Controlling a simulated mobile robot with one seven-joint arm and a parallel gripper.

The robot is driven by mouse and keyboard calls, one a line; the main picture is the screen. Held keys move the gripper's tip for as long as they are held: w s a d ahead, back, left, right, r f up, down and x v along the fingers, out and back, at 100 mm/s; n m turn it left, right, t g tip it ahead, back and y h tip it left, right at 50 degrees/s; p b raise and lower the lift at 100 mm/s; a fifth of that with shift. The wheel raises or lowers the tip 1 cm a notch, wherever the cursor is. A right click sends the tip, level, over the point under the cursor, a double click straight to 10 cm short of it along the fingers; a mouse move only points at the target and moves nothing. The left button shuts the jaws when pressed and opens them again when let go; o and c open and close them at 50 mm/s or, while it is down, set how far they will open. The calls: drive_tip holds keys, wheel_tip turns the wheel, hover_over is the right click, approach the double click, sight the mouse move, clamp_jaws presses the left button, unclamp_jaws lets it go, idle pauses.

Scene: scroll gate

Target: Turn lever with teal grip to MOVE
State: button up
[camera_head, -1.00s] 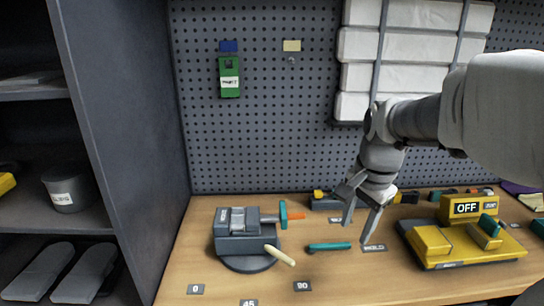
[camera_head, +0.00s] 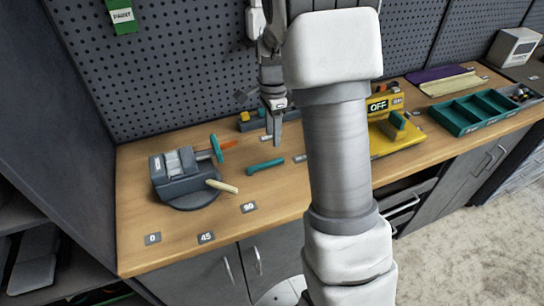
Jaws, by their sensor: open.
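A lever with a teal grip (camera_head: 265,165) lies low over the bench, to the right of the grey vise. A small dark label (camera_head: 300,158) is just right of its grip, and another label (camera_head: 266,138) is behind it. Their words are too small to read. My gripper (camera_head: 275,138) hangs fingers down behind and slightly right of the teal grip, apart from it. It is open, seen nearly edge-on, with nothing visible between the fingers.
The grey vise (camera_head: 180,185) has a teal-ended handle and a cream-gripped lever (camera_head: 221,186). Labels 0, 45 and 90 lie in front. A yellow machine (camera_head: 392,138) reading OFF stands right, partly behind my arm. A teal tray (camera_head: 485,112) is further right.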

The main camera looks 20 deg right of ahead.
sight(272, 161)
wheel_tip(272, 161, down, 10)
idle(0.3)
drive_tip(key=shift+c, duration=0.2)
clamp_jaws()
idle(1.2)
